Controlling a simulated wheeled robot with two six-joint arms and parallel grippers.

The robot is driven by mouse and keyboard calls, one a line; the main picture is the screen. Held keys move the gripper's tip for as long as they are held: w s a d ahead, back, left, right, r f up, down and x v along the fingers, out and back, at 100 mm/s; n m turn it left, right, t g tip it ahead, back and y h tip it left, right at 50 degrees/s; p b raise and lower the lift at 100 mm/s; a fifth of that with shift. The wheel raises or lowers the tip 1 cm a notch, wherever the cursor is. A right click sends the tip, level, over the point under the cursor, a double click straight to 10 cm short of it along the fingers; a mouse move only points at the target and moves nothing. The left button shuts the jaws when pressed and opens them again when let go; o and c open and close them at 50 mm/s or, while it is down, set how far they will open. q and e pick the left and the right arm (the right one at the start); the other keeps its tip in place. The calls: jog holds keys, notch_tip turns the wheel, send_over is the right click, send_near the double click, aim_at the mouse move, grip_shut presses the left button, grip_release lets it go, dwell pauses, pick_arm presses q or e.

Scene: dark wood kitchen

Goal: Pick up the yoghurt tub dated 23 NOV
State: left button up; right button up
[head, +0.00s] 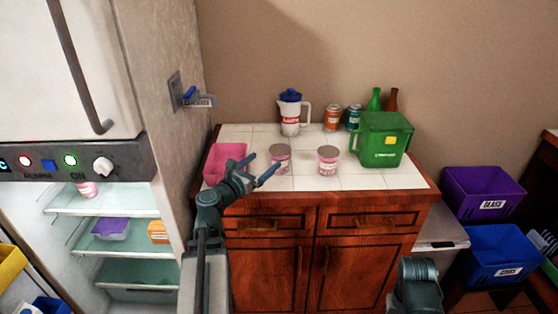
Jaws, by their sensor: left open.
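Two pink-and-white yoghurt tubs with greyish lids stand upright on the white tiled counter (375,180): a left tub (281,160) and a right tub (328,161). A third pink-and-white tub (88,189) stands on the top shelf inside the open fridge. The dates on all of them are too small to read. My left gripper (264,164) is open and empty, over the counter's front left part. Its fingers point toward the left tub, with one fingertip just in front of it in the picture; I cannot tell whether they touch. My right gripper's fingers do not show.
A pink container (222,158) stands left of my gripper. Behind are a white jug (290,113), cans (332,117), bottles and a green box (384,138). Purple (484,192) and blue (494,254) bins stand at right. The counter's front right is clear.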

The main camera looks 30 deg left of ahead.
aim_at(273, 154)
pick_arm(q)
jog(key=w, duration=0.8)
jog(key=shift+w+d, duration=0.2)
jog(key=shift+d, duration=0.05)
jog(key=w, duration=0.5)
jog(key=shift+w+d, duration=0.15)
jog(key=c, duration=1.2)
